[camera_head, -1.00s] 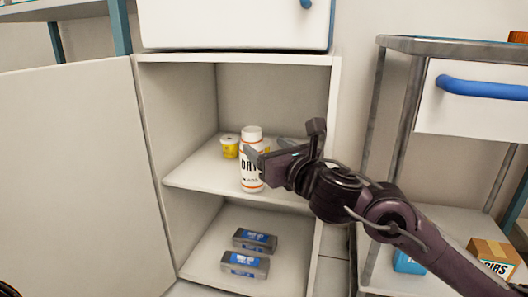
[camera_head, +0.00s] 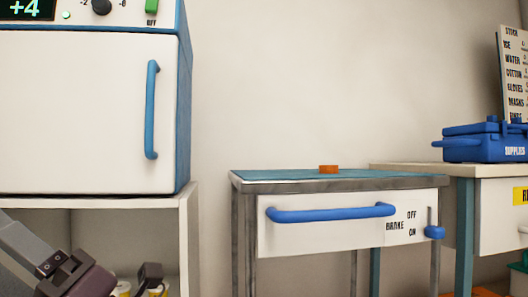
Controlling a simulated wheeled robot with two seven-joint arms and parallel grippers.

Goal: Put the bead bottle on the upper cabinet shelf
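The bead bottle is not visible in the current view. The cabinet (camera_head: 188,240) shows only at the lower left, and its upper shelf surface lies below the picture edge.
A white appliance with a blue handle (camera_head: 151,110) stands on the cabinet. To the right is a drawer cart (camera_head: 330,240) with an orange block (camera_head: 328,169) on top. A blue supplies case (camera_head: 485,142) sits on a desk farther right. Bare floor is not visible.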

